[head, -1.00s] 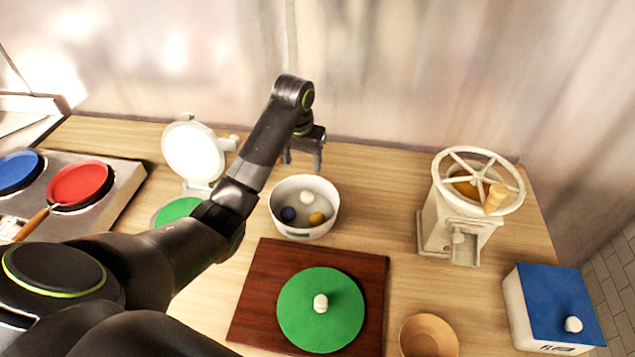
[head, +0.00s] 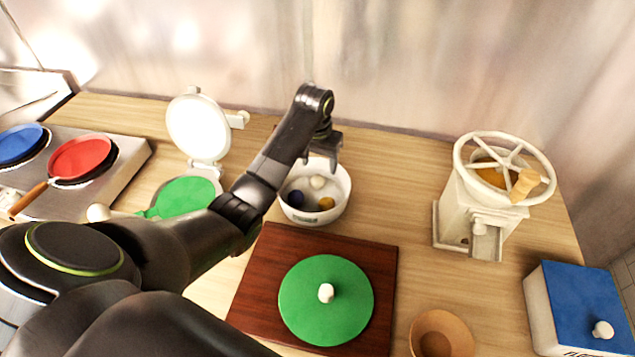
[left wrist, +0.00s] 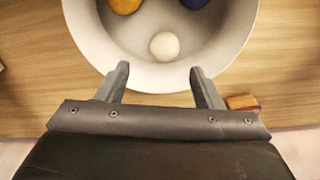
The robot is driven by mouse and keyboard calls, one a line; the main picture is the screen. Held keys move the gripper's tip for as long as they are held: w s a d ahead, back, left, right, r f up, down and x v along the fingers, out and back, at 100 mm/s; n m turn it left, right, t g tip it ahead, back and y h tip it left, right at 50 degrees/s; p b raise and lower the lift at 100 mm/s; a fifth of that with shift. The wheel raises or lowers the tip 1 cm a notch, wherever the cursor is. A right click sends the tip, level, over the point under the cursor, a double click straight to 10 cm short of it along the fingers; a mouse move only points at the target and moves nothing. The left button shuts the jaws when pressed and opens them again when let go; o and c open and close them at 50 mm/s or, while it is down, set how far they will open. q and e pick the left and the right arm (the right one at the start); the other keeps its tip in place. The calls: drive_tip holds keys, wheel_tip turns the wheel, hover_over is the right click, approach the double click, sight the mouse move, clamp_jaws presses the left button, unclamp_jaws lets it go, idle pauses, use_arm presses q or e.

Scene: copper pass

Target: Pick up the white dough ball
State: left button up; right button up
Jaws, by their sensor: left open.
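The white dough ball (head: 318,182) lies in a white bowl (head: 338,212) with a dark blue ball (head: 296,198) and a yellow-orange ball (head: 327,203). In the left wrist view the white ball (left wrist: 164,46) lies beyond the fingertips, near the bowl's wall, and nothing covers it. My left gripper (head: 322,164) is open and empty at the bowl's back rim. In the left wrist view its fingers (left wrist: 158,74) overlap the near rim of the bowl (left wrist: 88,42), with the white ball in line with the gap between them. My right gripper is not in view.
A dark red board (head: 255,290) with a green disc (head: 300,305) lies in front of the bowl. A white press (head: 198,128) stands left, a mill (head: 465,215) right. A wooden bowl (head: 425,325) and a blue-lidded box (head: 570,300) are at front right. A small orange-brown block (left wrist: 242,102) lies beside the bowl.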

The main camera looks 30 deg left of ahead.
sight(318, 184)
use_arm(q)
drive_tip(key=shift+f, duration=0.95)
drive_tip(key=f, duration=0.1)
drive_tip(key=f+p, duration=0.1)
drive_tip(key=f, duration=0.1)
drive_tip(key=shift+a+f+p, duration=0.2)
drive_tip(key=shift+a+p, duration=0.05)
drive_tip(key=shift+p, duration=0.1)
drive_tip(key=shift+w+f, duration=0.15)
drive_tip(key=shift+f, duration=0.55)
drive_tip(key=c, duration=1.1)
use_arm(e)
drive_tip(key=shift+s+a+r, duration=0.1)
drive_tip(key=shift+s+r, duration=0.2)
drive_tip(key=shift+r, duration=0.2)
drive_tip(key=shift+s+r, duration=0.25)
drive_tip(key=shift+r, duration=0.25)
